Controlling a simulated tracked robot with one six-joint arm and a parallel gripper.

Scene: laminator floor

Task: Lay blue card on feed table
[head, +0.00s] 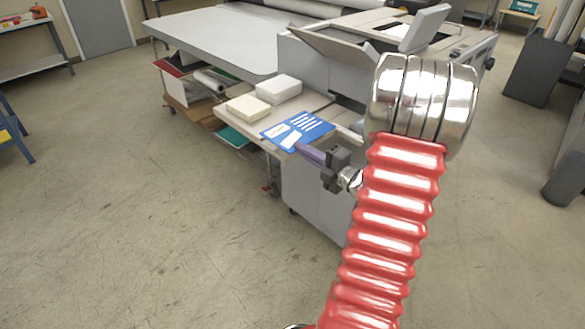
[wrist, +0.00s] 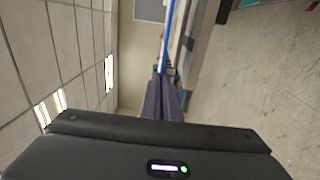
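The blue card (head: 298,130), with white print and a white patch, lies roughly level at the tip of my gripper (head: 305,150). In the wrist view the card (wrist: 168,40) is a thin blue line, seen edge-on, running out from between the closed purple fingers (wrist: 163,95). In the head view the card overlaps the front edge of a pale side table (head: 316,108) on the grey machine. A small gap under it is hard to judge. A large pale table (head: 205,38) stands behind. I cannot tell from looks alone which is the feed table.
A cream stack (head: 248,107) and a white stack (head: 278,89) stand on the side table, left of the card. The grey machine's raised panel (head: 425,28) is at the back right. A shelf with rolls and boxes (head: 190,85) is under the large table.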

